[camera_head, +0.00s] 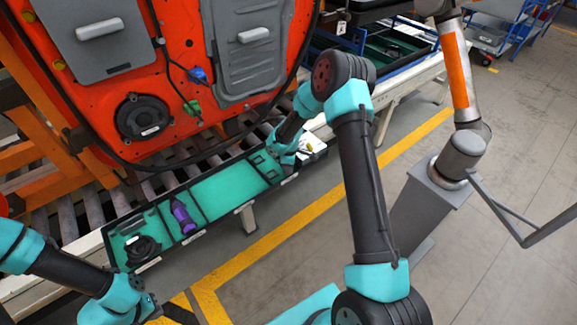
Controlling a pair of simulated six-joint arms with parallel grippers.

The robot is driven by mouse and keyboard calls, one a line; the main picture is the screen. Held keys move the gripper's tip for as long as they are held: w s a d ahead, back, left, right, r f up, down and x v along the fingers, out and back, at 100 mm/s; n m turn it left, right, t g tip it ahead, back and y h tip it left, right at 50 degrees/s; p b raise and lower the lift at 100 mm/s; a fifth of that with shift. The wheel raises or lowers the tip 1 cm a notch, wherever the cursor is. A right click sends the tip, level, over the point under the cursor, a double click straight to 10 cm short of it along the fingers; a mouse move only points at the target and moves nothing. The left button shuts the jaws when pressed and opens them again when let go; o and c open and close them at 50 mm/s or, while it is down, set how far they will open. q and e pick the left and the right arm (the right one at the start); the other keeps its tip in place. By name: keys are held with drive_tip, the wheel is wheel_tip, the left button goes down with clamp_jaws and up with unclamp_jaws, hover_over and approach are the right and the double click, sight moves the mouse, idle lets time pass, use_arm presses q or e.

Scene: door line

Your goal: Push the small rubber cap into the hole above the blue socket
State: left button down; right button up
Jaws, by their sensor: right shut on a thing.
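The blue socket (197,75) sits on the orange door panel, to the right of a black cable. A small dark hole (188,43) shows in the orange metal above it. My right gripper (284,157) is low over the right end of the parts tray, well below and right of the socket. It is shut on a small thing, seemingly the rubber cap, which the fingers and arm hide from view. My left gripper (170,312) is at the bottom left, in front of the tray and away from the door. Its fingers are too cut off to read.
The green-lined tray (222,190) holds a purple tool (182,216) and a round black part (141,249). A green connector (192,108) hangs below the socket. A black speaker (142,117) and grey pockets (245,45) stand out from the door. Rollers (70,217) run beneath.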

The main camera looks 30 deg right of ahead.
drive_tip(key=shift+f, duration=0.2)
drive_tip(key=o, duration=1.1)
wheel_tip(320, 180, up, 17)
drive_tip(key=shift+w+a+r, duration=0.15)
drive_tip(key=shift+a+r, duration=0.05)
drive_tip(key=shift+a, duration=0.05)
idle(0.3)
drive_tip(key=s+a+f+m+y, duration=0.25)
drive_tip(key=s+a+f, duration=0.4)
drive_tip(key=f, duration=0.35)
drive_tip(key=s+a+f+m, duration=0.3)
drive_tip(key=s, duration=0.4)
drive_tip(key=s+a+f+m+y, duration=0.1)
drive_tip(key=s+a+f+m, duration=0.1)
drive_tip(key=s, duration=0.4)
drive_tip(key=s+a+f+m, duration=0.3)
drive_tip(key=s+f+m, duration=0.2)
drive_tip(key=s, duration=0.2)
drive_tip(key=shift+s+a+t, duration=0.35)
drive_tip(key=shift+t, duration=0.05)
